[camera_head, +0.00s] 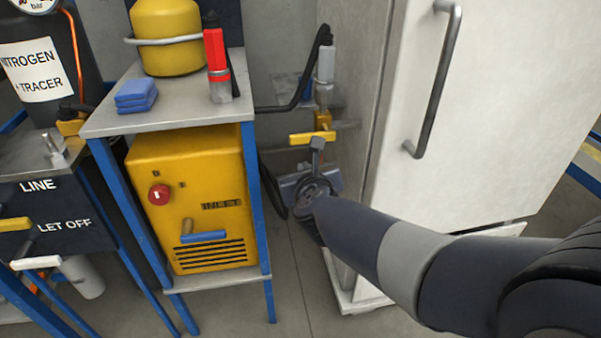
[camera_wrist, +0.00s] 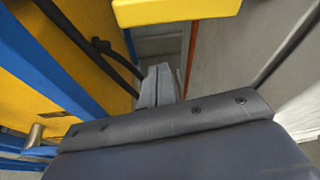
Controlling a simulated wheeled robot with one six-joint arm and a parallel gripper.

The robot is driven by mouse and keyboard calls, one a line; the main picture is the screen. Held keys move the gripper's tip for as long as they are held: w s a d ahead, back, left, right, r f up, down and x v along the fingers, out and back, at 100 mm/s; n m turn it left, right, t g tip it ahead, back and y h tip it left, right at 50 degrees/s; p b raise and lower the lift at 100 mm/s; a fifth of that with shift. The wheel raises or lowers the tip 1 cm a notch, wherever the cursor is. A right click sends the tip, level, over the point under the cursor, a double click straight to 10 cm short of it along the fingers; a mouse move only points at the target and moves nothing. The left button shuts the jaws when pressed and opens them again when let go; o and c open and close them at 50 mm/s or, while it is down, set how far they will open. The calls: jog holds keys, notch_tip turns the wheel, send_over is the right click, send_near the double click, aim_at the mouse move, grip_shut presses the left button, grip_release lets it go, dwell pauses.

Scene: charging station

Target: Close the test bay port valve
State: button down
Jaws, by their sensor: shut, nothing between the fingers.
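The test bay port valve has a yellow lever (camera_head: 300,139) that lies roughly level, across a brass body (camera_head: 323,119) beside the white cabinet. A hose with a grey coupling (camera_head: 326,66) joins it from above. In the wrist view the yellow lever (camera_wrist: 190,8) fills the top edge, close to the camera. My gripper (camera_head: 317,145) is just in front of or below the lever; I cannot tell whether it touches. Its grey fingers (camera_wrist: 157,80) are together and hold nothing. Part of the valve's lower side is hidden by my gripper.
The white cabinet (camera_head: 500,110) with a dark handle stands close on the right. On the left, a blue-framed cart (camera_head: 258,210) carries a yellow machine (camera_head: 190,170). A black hose (camera_head: 285,107) runs between them. The gap is narrow.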

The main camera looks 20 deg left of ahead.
jog(key=p+v, duration=0.2)
jog(key=v, duration=0.7)
jog(key=shift+d+r+p, duration=0.3)
jog(key=shift+d+p, duration=0.05)
jog(key=shift+d, duration=0.15)
jog(key=a+b+x, duration=0.1)
jog(key=b+x, duration=0.2)
jog(key=x, duration=0.7)
jog(key=r+p, duration=0.4)
jog(key=shift+s+d+p, duration=0.1)
jog(key=shift+s+p, duration=0.1)
jog(key=shift+p, duration=0.2)
jog(key=shift+f, duration=0.1)
